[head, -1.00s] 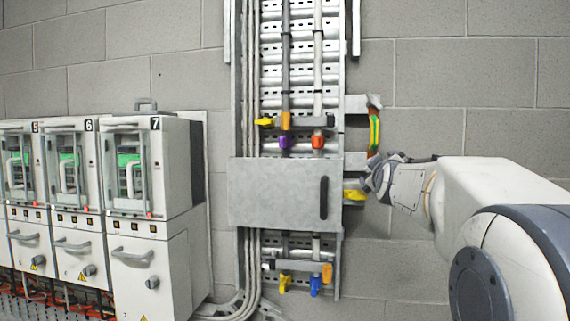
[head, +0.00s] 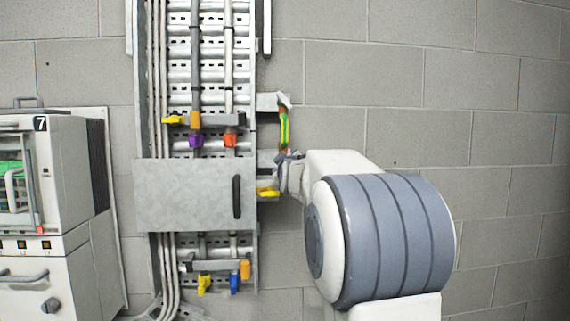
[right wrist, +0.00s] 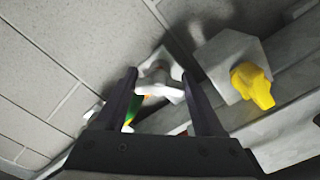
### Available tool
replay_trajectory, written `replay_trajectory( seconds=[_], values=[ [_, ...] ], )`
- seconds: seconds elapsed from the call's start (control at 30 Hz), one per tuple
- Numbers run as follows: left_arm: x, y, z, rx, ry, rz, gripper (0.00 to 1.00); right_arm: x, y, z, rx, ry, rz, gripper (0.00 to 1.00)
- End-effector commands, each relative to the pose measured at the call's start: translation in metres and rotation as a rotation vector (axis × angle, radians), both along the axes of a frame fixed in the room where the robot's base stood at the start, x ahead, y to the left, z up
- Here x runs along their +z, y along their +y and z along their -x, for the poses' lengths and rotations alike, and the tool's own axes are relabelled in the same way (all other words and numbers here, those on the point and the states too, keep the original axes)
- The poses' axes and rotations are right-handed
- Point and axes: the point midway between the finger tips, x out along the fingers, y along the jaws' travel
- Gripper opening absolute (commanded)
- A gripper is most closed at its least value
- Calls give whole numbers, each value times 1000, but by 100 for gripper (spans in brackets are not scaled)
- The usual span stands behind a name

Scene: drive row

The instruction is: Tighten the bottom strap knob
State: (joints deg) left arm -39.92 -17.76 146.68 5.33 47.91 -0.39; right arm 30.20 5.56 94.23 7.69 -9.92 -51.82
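A green and yellow strap (head: 284,128) hangs on the wall just right of the cable ladder, with a grey upper knob (head: 284,99) at its top. My right gripper (head: 287,172) is at the strap's lower end, and its fingers hide most of that spot in the head view. In the right wrist view, the pale lobed bottom knob (right wrist: 160,76) sits between the tips of my spread right fingers (right wrist: 160,82). Any contact with the fingers is hard to tell. A bit of green strap (right wrist: 131,112) shows near the left finger. My left gripper is out of view.
A yellow knob (head: 268,192) sits just below and left of the gripper; the right wrist view shows it close to the right finger (right wrist: 252,86). A grey cover plate (head: 190,195) with a black handle is left of it. Cabinet 7 (head: 75,165) stands at far left.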

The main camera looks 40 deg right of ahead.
Motion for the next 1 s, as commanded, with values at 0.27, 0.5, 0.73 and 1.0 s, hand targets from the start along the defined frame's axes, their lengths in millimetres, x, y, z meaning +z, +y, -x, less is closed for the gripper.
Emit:
replay_trajectory(
  seconds=[0.27,0.5,0.73,1.0],
  values=[
    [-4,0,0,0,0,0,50,-1,0,0,1,-24,-40,14],
    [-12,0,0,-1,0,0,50,-3,1,0,1,-100,-164,14],
    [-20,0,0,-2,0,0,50,-3,2,-1,1,-209,-346,14],
    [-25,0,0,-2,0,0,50,-3,3,-2,1,-345,-564,14]
  ],
)
